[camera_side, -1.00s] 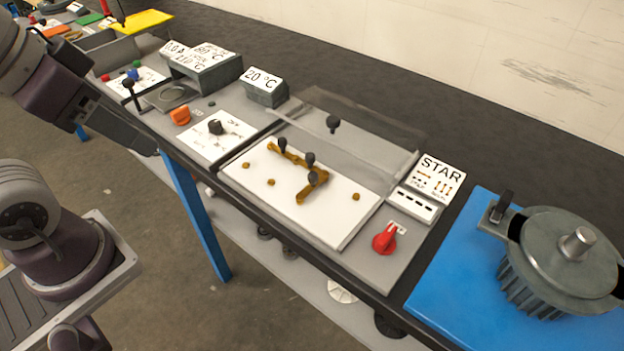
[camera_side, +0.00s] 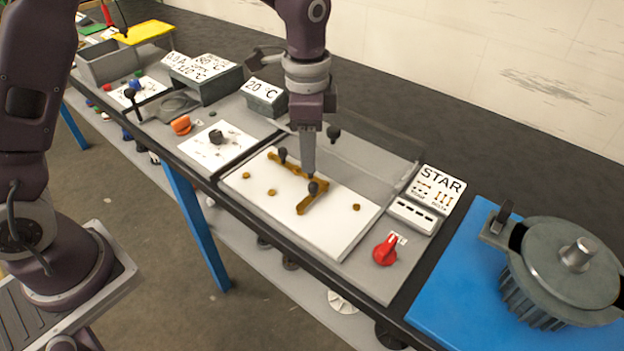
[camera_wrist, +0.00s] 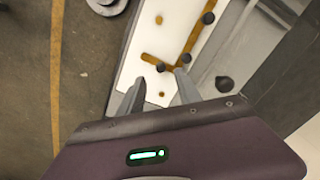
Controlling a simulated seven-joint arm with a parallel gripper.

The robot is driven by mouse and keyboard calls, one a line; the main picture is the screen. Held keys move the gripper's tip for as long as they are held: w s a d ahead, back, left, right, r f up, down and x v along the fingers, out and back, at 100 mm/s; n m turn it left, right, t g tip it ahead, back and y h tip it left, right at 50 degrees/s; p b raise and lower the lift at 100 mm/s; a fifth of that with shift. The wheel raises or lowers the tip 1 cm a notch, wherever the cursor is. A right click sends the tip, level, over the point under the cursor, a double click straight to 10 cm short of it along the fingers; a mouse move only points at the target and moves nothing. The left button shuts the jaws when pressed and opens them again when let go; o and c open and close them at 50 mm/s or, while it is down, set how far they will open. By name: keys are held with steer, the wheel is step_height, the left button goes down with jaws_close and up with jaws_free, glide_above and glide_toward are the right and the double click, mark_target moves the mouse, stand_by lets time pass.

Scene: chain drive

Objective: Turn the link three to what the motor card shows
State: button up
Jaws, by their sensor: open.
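Brass links with black knobs lie on a white board (camera_side: 338,233). Two links (camera_side: 283,161) form a line from the back left. The link at its right end (camera_side: 306,205), apparently link three, slants toward the front and carries a knob (camera_side: 314,187). In the wrist view this knob (camera_wrist: 161,68) shows just ahead of and between my fingertips. My gripper (camera_side: 308,174) is open, pointing down close above that knob; contact cannot be told. In the wrist view my gripper (camera_wrist: 160,78) shows its fingers apart. The motor card (camera_side: 438,187) reads STAR above small link diagrams.
A motor (camera_side: 562,262) stands on a blue mat (camera_side: 455,290) at right. A red rotary switch (camera_side: 385,250) sits right of the board. A clear raised cover (camera_side: 375,152) with a black knob (camera_side: 333,133) stands behind it. Bare brass studs (camera_side: 356,207) dot the board.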

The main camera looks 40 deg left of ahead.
mark_target(312, 184)
steer(key=f, duration=0.8)
steer(key=shift+w+d+f, duration=0.15)
steer(key=shift+w, duration=0.1)
jaws_close()
stand_by(1.0)
